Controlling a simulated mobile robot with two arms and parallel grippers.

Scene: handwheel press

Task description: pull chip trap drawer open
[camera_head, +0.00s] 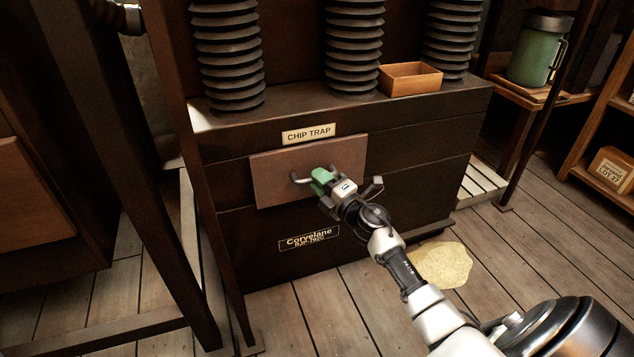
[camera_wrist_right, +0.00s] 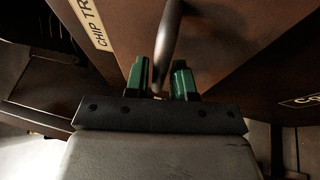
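The chip trap drawer (camera_head: 272,167) is a brown front panel in the dark press base, under the CHIP TRAP label (camera_head: 308,134). The panel looks about flush with the base; a small gap is hard to judge. Its grey bar handle (camera_head: 299,179) is partly hidden by my right gripper (camera_head: 322,178), which reaches in from the lower right. In the right wrist view the handle (camera_wrist_right: 167,45) runs between the two green fingers of my right gripper (camera_wrist_right: 161,80). My left gripper is not in view.
A small open wooden box (camera_head: 411,80) sits on the base's top ledge, among black bellows (camera_head: 352,45). A yellowish patch (camera_head: 441,264) lies on the plank floor at right. A dark frame post (camera_head: 150,170) stands at left. The floor before the drawer is mostly clear.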

